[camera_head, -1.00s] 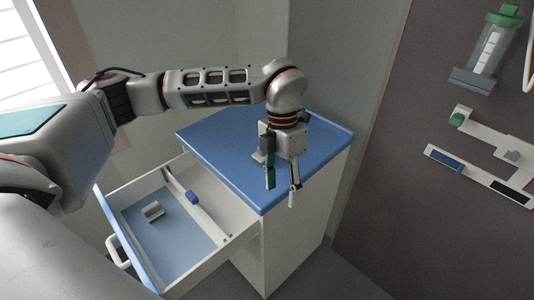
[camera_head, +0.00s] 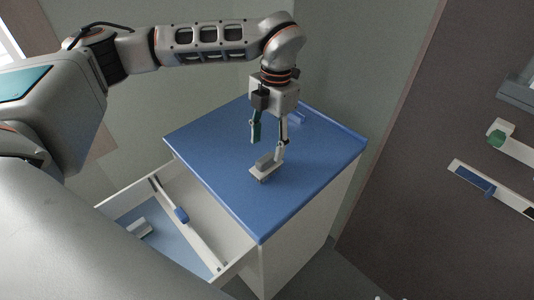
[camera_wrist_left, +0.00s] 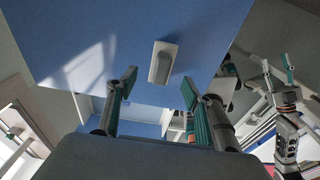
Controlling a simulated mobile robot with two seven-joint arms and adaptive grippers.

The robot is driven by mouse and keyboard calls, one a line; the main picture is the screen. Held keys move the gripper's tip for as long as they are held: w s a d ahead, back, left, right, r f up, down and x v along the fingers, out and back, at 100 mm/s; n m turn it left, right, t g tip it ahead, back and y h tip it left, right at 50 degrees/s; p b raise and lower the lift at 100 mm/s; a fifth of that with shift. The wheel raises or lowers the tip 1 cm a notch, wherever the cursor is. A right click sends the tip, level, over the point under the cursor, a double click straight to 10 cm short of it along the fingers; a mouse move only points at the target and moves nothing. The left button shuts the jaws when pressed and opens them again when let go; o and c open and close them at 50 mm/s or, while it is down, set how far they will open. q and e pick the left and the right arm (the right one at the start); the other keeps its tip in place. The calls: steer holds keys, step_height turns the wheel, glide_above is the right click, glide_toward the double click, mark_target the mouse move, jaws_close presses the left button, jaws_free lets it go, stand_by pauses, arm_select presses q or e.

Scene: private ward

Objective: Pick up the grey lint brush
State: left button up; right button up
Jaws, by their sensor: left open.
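The grey lint brush (camera_head: 265,166) lies on the blue top of the cabinet, a grey block on a paler base. In the left wrist view it (camera_wrist_left: 162,62) lies on the blue surface just beyond the fingertips, roughly centred between them. My left gripper (camera_head: 268,147) points down over the cabinet top, open and empty. One finger is close by the brush and partly overlaps it in the head view; I cannot tell whether they touch. In the left wrist view the gripper's (camera_wrist_left: 158,84) teal fingers are spread. My right gripper (camera_wrist_left: 276,70) shows small at the right of that view.
The cabinet (camera_head: 215,150) has a raised blue rim. Its drawer is open at the lower left, holding a pale grey item (camera_head: 139,228) and a rail with a blue piece (camera_head: 181,215). Walls stand behind. A wall fixture (camera_head: 490,186) is at right. Much of the top is clear.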

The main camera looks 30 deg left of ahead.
mark_target(267, 157)
arm_select(q)
steer(key=shift+s+d+f, duration=0.1)
steer(key=shift+s+f, duration=0.1)
steer(key=shift+f, duration=0.35)
steer(key=shift+s+f, duration=0.15)
steer(key=shift+f, duration=0.35)
steer(key=shift+f+p, duration=0.45)
steer(key=shift+f, duration=2.3)
steer(key=shift+c, duration=0.4)
steer(key=c, duration=1.1)
